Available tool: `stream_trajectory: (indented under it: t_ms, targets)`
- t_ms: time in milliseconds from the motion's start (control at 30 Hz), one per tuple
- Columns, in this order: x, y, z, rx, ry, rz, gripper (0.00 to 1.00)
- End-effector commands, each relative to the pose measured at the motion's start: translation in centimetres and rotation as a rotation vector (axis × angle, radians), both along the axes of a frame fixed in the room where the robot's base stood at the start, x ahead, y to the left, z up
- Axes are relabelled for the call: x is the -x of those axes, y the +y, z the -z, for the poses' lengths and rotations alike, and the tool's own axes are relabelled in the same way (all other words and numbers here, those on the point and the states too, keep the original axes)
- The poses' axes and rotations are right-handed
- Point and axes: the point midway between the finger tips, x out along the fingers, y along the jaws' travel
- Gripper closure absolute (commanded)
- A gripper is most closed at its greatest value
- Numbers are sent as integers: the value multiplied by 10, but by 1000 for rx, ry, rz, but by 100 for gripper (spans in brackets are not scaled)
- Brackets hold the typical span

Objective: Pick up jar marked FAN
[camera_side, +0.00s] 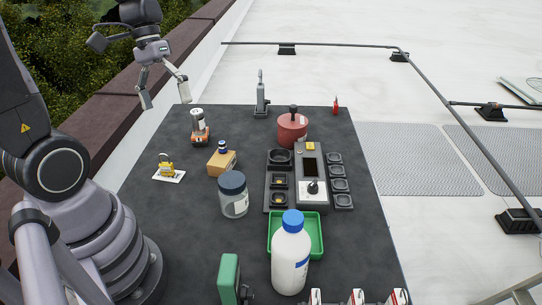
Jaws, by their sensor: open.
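A jar (233,196) with a dark blue-grey lid and a pale label stands upright near the middle of the dark work surface. Any writing on its label is too small to read. My gripper (166,95) is open and empty, in the air beyond the far left corner of the work surface. It is well apart from the jar, up and to the left of it in the picture.
A white bottle (291,256) with a blue cap stands in front of a green tray (313,218). A cardboard box (222,162), an orange-based device (199,131), a red pot (292,131) and a grey control unit (311,187) stand around the jar. Bare mat (160,230) lies left of it.

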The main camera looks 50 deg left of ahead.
Motion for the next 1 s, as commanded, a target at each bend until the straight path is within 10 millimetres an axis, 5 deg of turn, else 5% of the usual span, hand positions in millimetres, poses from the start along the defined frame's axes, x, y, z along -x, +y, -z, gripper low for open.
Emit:
stream_trajectory:
  t_ms: [400,700,1000]
  targets:
    - [-45,44,114,687,446,-593,10]
    - [-49,79,210,1182,561,-1064,10]
    - [-44,86,256,1383,571,-1277,10]
